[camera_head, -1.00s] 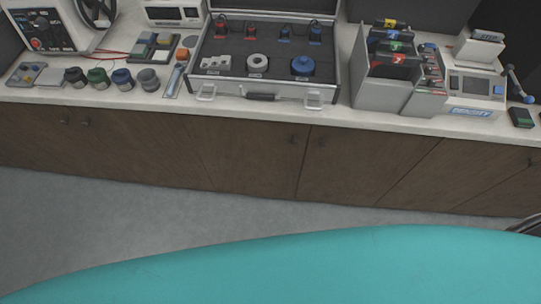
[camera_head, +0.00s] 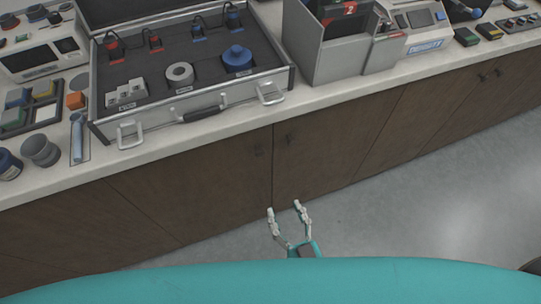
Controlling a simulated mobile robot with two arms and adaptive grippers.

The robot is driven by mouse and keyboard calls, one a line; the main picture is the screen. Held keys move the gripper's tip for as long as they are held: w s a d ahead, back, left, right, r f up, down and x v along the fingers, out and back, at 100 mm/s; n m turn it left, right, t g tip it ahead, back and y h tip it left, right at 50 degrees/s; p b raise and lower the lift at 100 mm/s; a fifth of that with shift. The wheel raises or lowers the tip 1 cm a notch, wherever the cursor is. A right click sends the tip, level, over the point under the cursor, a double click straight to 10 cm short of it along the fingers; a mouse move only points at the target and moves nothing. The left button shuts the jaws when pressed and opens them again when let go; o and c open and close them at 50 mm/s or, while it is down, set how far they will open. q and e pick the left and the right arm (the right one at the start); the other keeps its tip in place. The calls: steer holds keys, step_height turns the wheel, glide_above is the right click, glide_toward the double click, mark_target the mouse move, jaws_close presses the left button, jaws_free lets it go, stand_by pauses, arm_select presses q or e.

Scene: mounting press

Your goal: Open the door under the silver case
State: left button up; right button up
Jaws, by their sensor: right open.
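The silver case (camera_head: 245,90) stands open on the white counter at upper left, with cables and parts in its dark insert. My left gripper is out of view.
The counter (camera_head: 180,142) overhangs the cabinet front. A grey holder (camera_head: 335,62) and small devices stand to the right of the case. Cups and a button tray (camera_head: 40,118) stand to the left. Grey floor (camera_head: 440,200) is clear at right.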

steer(key=w, duration=0.2)
glide_toward(261, 155)
steer(key=x, duration=0.8)
steer(key=shift+w+a, duration=0.1)
steer(key=shift+w, duration=0.15)
steer(key=shift+w+a+f, duration=0.1)
steer(key=shift+w, duration=0.35)
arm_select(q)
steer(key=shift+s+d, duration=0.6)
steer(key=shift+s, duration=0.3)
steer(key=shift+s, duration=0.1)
arm_select(e)
jaws_close()
